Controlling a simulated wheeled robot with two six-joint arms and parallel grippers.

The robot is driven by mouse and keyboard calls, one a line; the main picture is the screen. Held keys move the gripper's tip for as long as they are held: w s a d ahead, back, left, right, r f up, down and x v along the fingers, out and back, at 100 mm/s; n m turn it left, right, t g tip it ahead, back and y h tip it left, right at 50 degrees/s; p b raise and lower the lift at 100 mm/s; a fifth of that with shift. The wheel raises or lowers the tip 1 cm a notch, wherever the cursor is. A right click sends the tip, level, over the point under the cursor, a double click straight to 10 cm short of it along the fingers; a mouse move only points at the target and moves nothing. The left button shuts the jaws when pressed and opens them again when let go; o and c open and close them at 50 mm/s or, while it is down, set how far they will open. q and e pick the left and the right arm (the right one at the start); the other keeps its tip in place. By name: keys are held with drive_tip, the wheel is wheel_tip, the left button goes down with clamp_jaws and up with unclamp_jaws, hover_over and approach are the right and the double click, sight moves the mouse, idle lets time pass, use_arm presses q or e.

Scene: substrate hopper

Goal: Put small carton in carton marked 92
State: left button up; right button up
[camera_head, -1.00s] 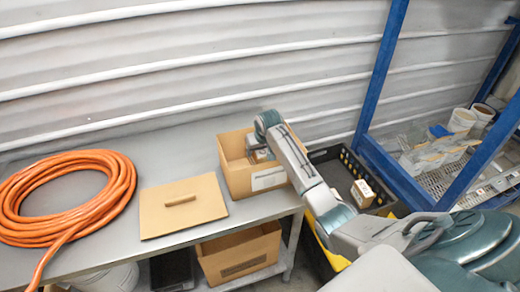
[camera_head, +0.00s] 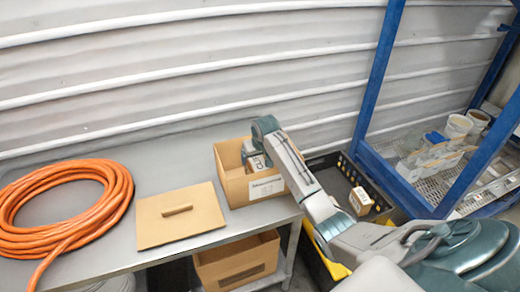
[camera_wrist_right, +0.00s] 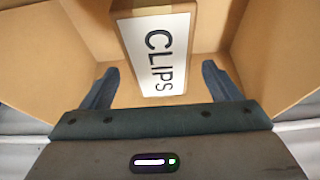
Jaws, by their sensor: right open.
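An open brown carton (camera_head: 268,188) with a white label stands on the grey table; I cannot read its marking. A small carton (camera_wrist_right: 158,50) with a white label reading CLIPS is inside an open carton in the right wrist view. In the head view, the small carton (camera_head: 258,163) shows beneath my right wrist, within the open carton. My right gripper (camera_wrist_right: 160,85) is open, its two dark fingers apart on either side of the small carton's near end, with visible gaps. My left gripper is out of view.
A flat brown lid (camera_head: 180,217) and a coiled orange hose (camera_head: 62,172) lie left on the table (camera_head: 150,160). Another carton (camera_head: 238,266) sits on the lower shelf. A black crate (camera_head: 328,172) at right holds a small box (camera_head: 361,201). A blue frame (camera_head: 381,75) stands behind it.

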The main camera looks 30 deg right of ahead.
drive_tip(key=b+v, duration=0.4)
drive_tip(key=v, duration=0.7)
drive_tip(key=shift+s, duration=0.2)
